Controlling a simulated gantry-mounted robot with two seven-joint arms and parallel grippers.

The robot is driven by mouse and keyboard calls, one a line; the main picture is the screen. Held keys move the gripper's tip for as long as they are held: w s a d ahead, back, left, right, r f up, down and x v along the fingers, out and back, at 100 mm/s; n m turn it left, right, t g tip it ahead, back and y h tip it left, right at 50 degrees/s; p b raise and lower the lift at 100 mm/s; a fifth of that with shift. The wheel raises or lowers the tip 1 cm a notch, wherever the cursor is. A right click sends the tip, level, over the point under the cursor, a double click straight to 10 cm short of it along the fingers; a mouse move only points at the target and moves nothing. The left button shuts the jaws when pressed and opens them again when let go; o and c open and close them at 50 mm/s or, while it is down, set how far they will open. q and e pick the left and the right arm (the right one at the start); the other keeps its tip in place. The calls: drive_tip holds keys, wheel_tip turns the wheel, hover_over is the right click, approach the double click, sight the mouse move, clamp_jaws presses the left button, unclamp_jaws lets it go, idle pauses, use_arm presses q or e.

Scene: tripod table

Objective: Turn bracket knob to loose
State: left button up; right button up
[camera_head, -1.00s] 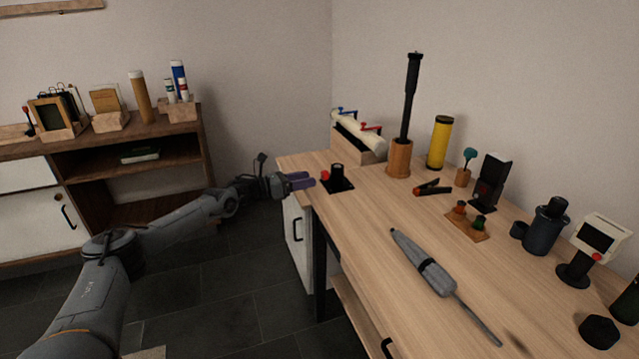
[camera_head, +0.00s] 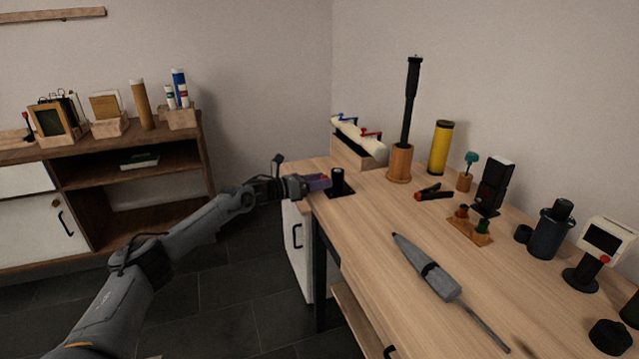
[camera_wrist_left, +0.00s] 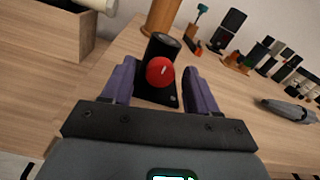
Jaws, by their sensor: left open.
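The bracket (camera_head: 338,183) is a black post on a flat black base at the table's far left corner. Its red round knob (camera_wrist_left: 160,71) faces my left gripper and carries a short pale mark; in the head view the gripper hides it. My left gripper (camera_head: 324,182) reaches in from the left at the bracket. In the left wrist view the purple fingers of the gripper (camera_wrist_left: 160,90) are open, one on each side of the knob, with gaps showing between them and it. My right gripper is not in view.
A wooden box with a white roll and blue and red handles (camera_head: 358,145) stands behind the bracket. A wooden cup with a black tripod pole (camera_head: 399,163) is to its right. Several small items line the right side.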

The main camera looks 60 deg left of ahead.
use_arm(q)
drive_tip(key=shift+c, duration=0.4)
drive_tip(key=c, duration=1)
drive_tip(key=shift+o, duration=0.2)
drive_tip(key=shift+r+n+p, duration=0.25)
drive_tip(key=shift+n+p, duration=1.25)
drive_tip(key=shift+p, duration=0.25)
drive_tip(key=n+p, duration=0.3)
drive_tip(key=n, duration=0.1)
drive_tip(key=shift+n, duration=0.3)
drive_tip(key=n+p, duration=0.1)
drive_tip(key=n, duration=0.1)
drive_tip(key=shift+n, duration=0.4)
drive_tip(key=n+p, duration=0.1)
drive_tip(key=n, duration=0.2)
drive_tip(key=shift+f+n+p, duration=0.1)
drive_tip(key=shift+n+p, duration=0.2)
drive_tip(key=shift+p, duration=0.05)
drive_tip(key=n+p, duration=0.1)
drive_tip(key=n, duration=0.2)
drive_tip(key=shift+n, duration=0.3)
drive_tip(key=shift+f+n, duration=0.1)
drive_tip(key=shift+n, duration=1.8)
